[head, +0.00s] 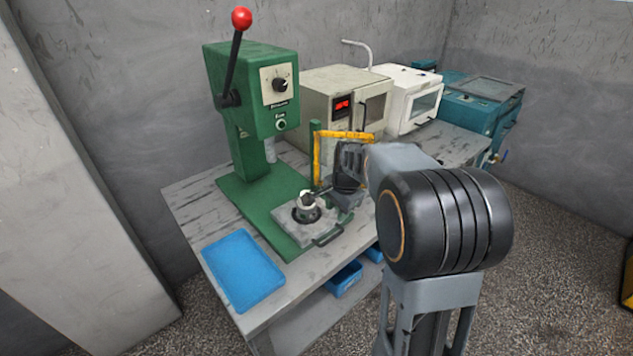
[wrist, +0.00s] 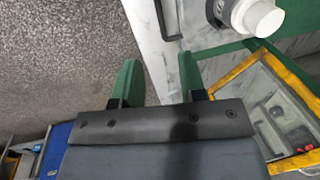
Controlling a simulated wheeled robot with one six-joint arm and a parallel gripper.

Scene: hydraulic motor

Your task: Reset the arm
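My gripper (wrist: 160,78) shows in the wrist view as two green fingers standing apart with nothing held between them. Behind the gap lie a pale plate edge and a dark handle. In the head view my arm reaches from the right over the workbench, and its dark wrist (head: 349,166) is beside the green press. The fingertips are hard to make out there. A grey and white round part (head: 307,202) sits upright in a dark ring on a metal plate (head: 292,226) on the press base. It also shows in the wrist view (wrist: 258,16), right of the fingers and apart from them.
The green press (head: 250,95) with a red-knobbed lever stands behind the plate. A yellow frame (head: 318,160) is close to my wrist. A blue tray (head: 243,270) lies at the bench's front left. Beige, white and teal machines (head: 478,95) line the back. Blue bins (head: 345,278) sit below.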

